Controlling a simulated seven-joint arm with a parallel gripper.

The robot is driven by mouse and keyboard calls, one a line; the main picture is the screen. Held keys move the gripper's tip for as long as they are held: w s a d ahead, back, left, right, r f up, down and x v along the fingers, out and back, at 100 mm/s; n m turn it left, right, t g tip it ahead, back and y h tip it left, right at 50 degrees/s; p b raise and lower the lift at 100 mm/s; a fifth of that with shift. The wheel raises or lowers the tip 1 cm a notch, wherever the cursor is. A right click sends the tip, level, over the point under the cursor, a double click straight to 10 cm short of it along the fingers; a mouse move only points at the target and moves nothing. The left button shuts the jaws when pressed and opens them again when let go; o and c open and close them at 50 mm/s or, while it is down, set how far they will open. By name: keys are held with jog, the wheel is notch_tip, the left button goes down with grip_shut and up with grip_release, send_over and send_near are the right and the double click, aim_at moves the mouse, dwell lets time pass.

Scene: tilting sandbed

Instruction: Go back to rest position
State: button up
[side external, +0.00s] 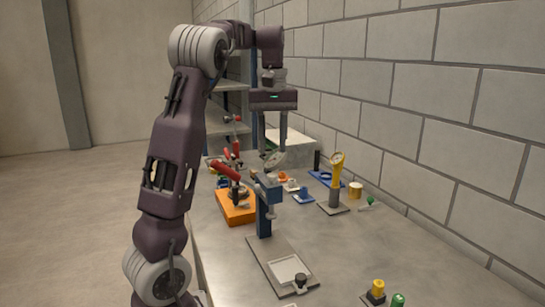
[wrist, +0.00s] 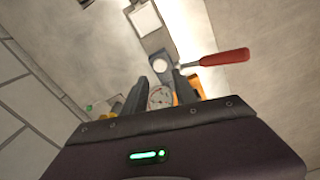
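My gripper (side external: 270,150) points down above the back part of the workbench. Its two fingers are parted, with a visible gap between them and nothing seen gripped. No marked rest position shows.
A blue post (side external: 264,220) with a red-handled lever (side external: 226,172) stands on a grey plate near the gripper. An orange block (side external: 236,207), a yellow-topped gauge stand (side external: 336,175) and small parts surround it. A block wall (side external: 440,110) borders the bench.

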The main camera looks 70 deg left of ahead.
dwell(0.4)
jog(key=s+d+r+m+t, duration=0.15)
jog(key=d+m, duration=0.35)
jog(key=d, duration=0.6)
jog(key=s+d+f+m+t, duration=0.2)
jog(key=s+d+f+m, duration=0.2)
jog(key=d, duration=0.4)
jog(key=s+d+f+m+t, duration=0.2)
jog(key=s+d+f+m, duration=0.2)
jog(key=s+d+m, duration=0.2)
jog(key=s+d, duration=0.2)
jog(key=s, duration=0.1)
jog(key=shift+f, duration=0.3)
